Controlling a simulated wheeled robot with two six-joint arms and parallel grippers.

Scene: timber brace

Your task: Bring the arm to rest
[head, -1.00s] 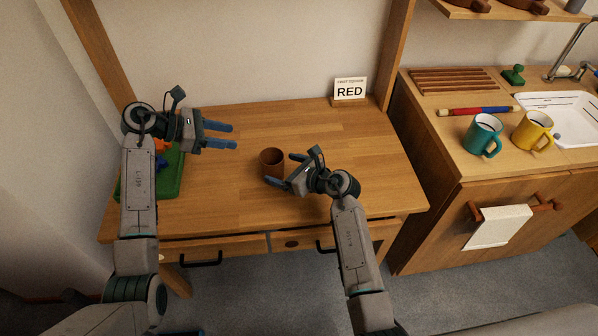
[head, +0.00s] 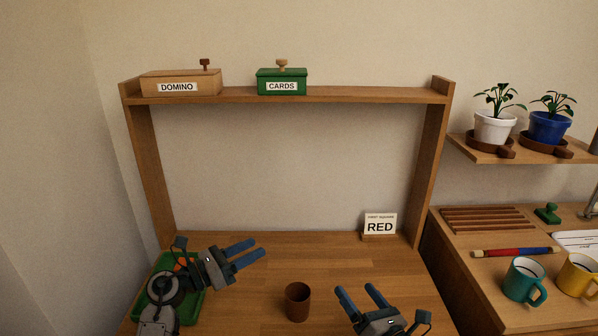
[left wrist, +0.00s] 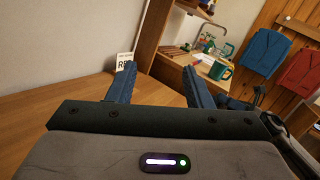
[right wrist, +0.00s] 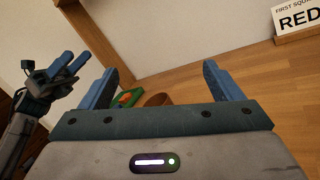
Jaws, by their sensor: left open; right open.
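My left gripper (head: 244,254) is open and empty, over the left part of the wooden desk (head: 345,265), beside the green tray (head: 192,306). Its blue fingers also show in the left wrist view (left wrist: 160,84), with nothing between them. My right gripper (head: 360,297) is open and empty, to the right of a brown cup (head: 297,302) and apart from it. The right wrist view shows its spread fingers (right wrist: 160,84), with part of the cup (right wrist: 158,99) beyond them.
A sign reading RED (head: 380,225) stands at the desk's back right. A shelf above holds a DOMINO box (head: 180,84) and a green CARDS box (head: 282,84). A side counter holds a teal mug (head: 524,283) and a yellow mug (head: 577,276).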

